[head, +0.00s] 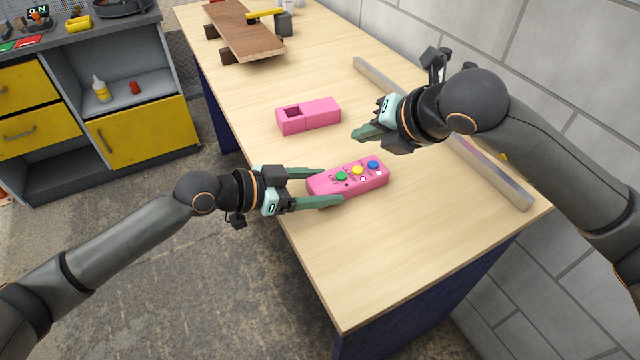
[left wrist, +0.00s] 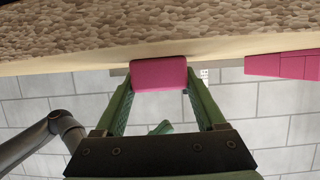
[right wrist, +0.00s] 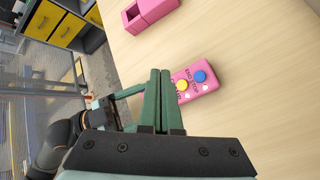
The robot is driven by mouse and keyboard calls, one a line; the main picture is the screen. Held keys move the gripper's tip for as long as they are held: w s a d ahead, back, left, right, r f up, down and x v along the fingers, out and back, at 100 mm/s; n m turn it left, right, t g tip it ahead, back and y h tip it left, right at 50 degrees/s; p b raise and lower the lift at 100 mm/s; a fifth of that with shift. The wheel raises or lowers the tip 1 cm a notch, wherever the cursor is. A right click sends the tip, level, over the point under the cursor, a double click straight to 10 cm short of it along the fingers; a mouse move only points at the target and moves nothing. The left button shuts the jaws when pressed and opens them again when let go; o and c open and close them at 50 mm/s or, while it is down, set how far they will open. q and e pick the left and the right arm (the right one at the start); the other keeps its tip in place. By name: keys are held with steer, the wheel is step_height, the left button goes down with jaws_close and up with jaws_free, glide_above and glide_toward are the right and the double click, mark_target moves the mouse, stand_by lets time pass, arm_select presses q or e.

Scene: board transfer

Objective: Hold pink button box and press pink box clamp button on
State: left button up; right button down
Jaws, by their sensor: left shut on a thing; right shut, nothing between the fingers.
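The pink button box (head: 375,184) lies on the table near its front left edge, with green, yellow and blue buttons on top. My left gripper (head: 328,187) is shut on its left end, one finger on each side; the left wrist view shows the box end (left wrist: 158,73) between the fingers. My right gripper (head: 358,134) is shut and empty, above the table behind the box. In the right wrist view its closed fingers (right wrist: 160,75) hide the box's green button; the yellow and blue buttons (right wrist: 200,76) show beside them.
A second pink box (head: 322,112) with a square opening lies farther back on the table. A long metal bar (head: 490,172) lies along the wall side. A wooden board (head: 240,30) and a yellow-handled clamp (head: 265,14) are at the far end. The table's near end is clear.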

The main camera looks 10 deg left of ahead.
steer(key=shift+r, duration=0.7)
arm_select(q)
steer(key=o, duration=1.5)
steer(key=shift+o, duration=0.2)
steer(key=v, duration=1.2)
